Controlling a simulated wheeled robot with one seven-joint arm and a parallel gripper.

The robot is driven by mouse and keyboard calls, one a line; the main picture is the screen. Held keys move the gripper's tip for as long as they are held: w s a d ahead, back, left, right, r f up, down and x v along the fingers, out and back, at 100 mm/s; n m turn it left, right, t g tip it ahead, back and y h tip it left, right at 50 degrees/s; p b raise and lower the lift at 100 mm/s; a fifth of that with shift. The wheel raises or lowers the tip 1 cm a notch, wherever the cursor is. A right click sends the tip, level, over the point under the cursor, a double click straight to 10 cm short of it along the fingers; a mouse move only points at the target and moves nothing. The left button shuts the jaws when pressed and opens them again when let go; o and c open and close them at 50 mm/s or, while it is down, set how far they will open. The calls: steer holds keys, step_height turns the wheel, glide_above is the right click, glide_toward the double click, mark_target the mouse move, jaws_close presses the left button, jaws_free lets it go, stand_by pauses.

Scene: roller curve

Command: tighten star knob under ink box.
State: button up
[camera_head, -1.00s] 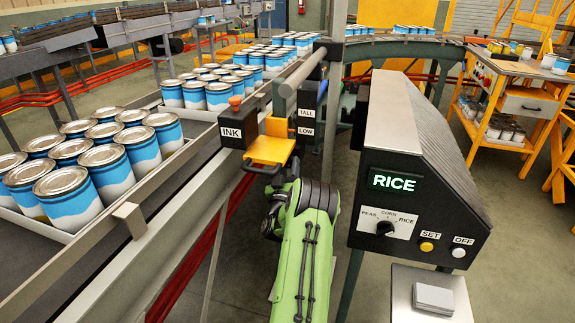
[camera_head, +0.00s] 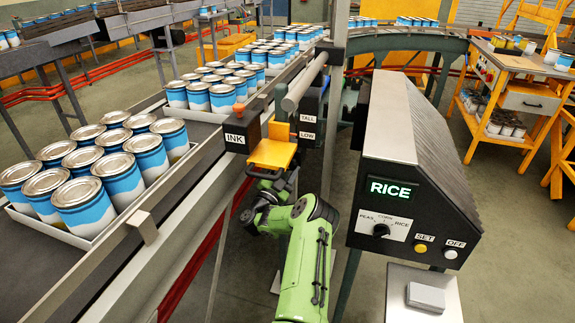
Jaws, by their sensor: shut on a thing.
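The black ink box (camera_head: 240,132), labelled INK with an orange-red knob on top, is mounted at the near side of the conveyor rail. An orange bracket-like piece (camera_head: 271,153) sits just right of and below it. My gripper (camera_head: 265,175) is at the end of my green arm, reaching up from below beneath the orange piece. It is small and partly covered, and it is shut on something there. The star knob is hidden from this view, so its shape and how my fingers sit on it do not show.
A black control console (camera_head: 415,165) showing RICE stands close right of my arm. The conveyor rail (camera_head: 165,230) runs along the left, with a tray of blue-white cans (camera_head: 95,195). A TALL/LOW box (camera_head: 308,125) stands just right of the orange piece.

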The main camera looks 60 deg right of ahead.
steer(key=shift+a+f+m+g+y+p, duration=0.1)
steer(key=shift+m+g+y+p, duration=0.5)
steer(key=shift+m, duration=1.3)
steer(key=shift+f, duration=0.1)
steer(key=o, duration=0.8)
steer(key=shift+c, duration=0.2)
steer(key=o, duration=0.3)
steer(key=shift+a+r, duration=0.1)
steer(key=shift+r, duration=0.1)
steer(key=shift+r, duration=0.1)
